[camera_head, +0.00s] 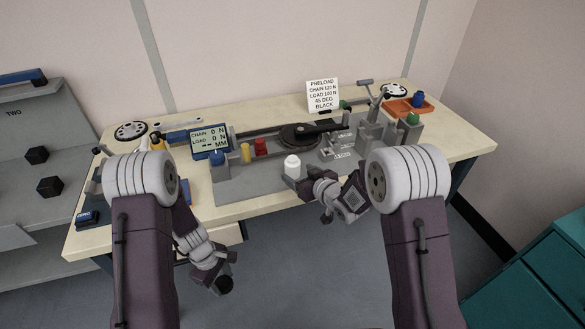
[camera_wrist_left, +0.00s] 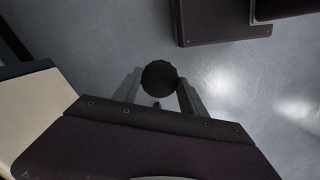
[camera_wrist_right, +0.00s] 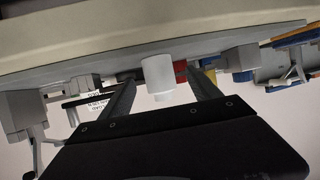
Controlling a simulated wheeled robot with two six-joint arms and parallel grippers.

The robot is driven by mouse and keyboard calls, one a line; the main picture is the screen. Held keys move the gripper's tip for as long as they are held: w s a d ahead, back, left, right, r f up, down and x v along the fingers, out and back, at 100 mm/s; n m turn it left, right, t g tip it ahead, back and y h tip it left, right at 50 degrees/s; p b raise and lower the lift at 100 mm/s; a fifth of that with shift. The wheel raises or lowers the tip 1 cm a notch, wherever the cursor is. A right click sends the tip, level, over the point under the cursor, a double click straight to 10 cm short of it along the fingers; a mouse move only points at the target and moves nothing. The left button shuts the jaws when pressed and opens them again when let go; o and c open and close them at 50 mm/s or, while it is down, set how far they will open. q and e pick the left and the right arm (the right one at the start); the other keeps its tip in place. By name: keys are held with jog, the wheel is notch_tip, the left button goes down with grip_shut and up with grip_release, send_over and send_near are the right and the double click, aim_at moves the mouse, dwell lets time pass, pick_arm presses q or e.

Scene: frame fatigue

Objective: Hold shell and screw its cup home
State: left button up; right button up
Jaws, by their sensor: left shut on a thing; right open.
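My left gripper (camera_head: 217,272) is shut on a black, round, ribbed-edge piece (camera_wrist_left: 160,78), out in front of the table and above the floor. That piece also shows at the gripper's tip in the head view (camera_head: 224,285). A white, stepped cylinder (camera_head: 292,164) stands upright near the front edge of the grey plate. My right gripper (camera_head: 312,182) is open just to its right. In the right wrist view the white cylinder (camera_wrist_right: 158,76) shows upside down between the fingers, seemingly untouched. I cannot tell for sure which piece is the shell or the cup.
The table (camera_head: 90,243) carries a display (camera_head: 210,141), yellow (camera_head: 245,153) and red (camera_head: 261,147) pieces, a crank arm (camera_head: 315,130), grey fixtures (camera_head: 372,128) and an orange tray (camera_head: 405,107). A grey panel (camera_head: 35,150) stands left, a teal cabinet (camera_head: 550,270) right.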

aim_at(297, 158)
pick_arm(q)
jog(key=shift+f, duration=0.1)
pick_arm(e)
jog(key=x, duration=0.5)
jog(key=shift+w, duration=0.2)
jog(key=shift+r, duration=0.1)
